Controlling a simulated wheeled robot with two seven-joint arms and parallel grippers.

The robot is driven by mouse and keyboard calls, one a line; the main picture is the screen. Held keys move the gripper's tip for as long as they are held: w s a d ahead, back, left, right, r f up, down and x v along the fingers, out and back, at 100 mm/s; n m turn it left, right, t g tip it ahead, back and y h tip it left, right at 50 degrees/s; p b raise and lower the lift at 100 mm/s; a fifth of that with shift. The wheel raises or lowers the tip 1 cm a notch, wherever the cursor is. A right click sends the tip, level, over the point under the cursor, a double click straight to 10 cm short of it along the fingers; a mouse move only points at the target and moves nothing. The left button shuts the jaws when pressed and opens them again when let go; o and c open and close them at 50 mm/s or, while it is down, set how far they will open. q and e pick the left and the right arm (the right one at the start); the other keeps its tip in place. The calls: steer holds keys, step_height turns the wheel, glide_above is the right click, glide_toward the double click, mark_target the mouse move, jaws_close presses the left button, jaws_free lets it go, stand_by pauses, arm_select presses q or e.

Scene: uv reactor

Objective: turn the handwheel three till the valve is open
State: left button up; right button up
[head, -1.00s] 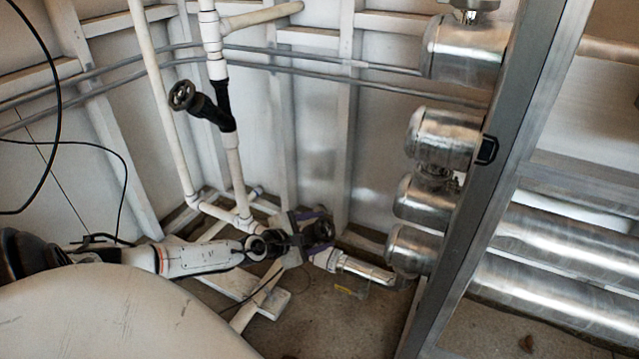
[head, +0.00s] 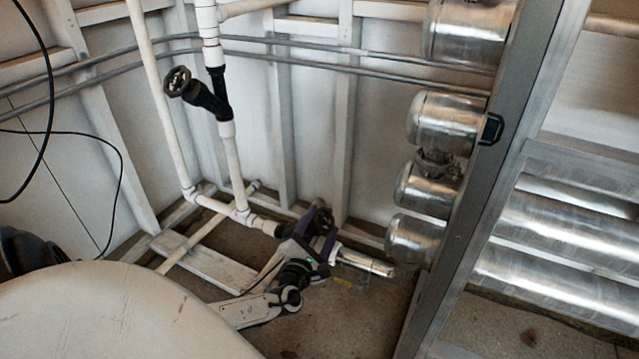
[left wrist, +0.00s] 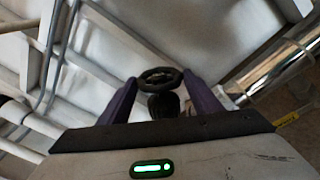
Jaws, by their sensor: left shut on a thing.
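A dark round handwheel (left wrist: 161,77) on a black valve stem stands between the two purple fingers of my left gripper (left wrist: 158,78) in the left wrist view. The gripper is shut on this wheel, one finger at each side of its rim. In the head view my left gripper (head: 319,222) is low at the middle, over the valve on the white pipe, and hides most of the valve. My arm reaches it from below left. No number shows on the wheel. My right gripper is not in view.
Another dark handwheel (head: 178,81) sits on a black angled valve on the upright white pipe (head: 233,165). Shiny metal cylinders (head: 441,123) and a grey steel post (head: 490,165) stand to the right. A wall with thin pipes is behind. Some floor (head: 340,318) is clear in front.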

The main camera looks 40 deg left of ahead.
arm_select(q)
steer(key=n+y, duration=0.2)
steer(key=y, duration=0.1)
steer(key=shift+w+d+f, duration=0.1)
steer(key=shift+d+f, duration=0.05)
steer(key=shift+f, duration=0.05)
steer(key=shift+n+y, duration=0.4)
steer(key=shift+y, duration=0.3)
steer(key=shift+n+g+y, duration=0.4)
steer(key=shift+n+y, duration=0.3)
steer(key=shift+y, duration=0.3)
steer(key=o, duration=1)
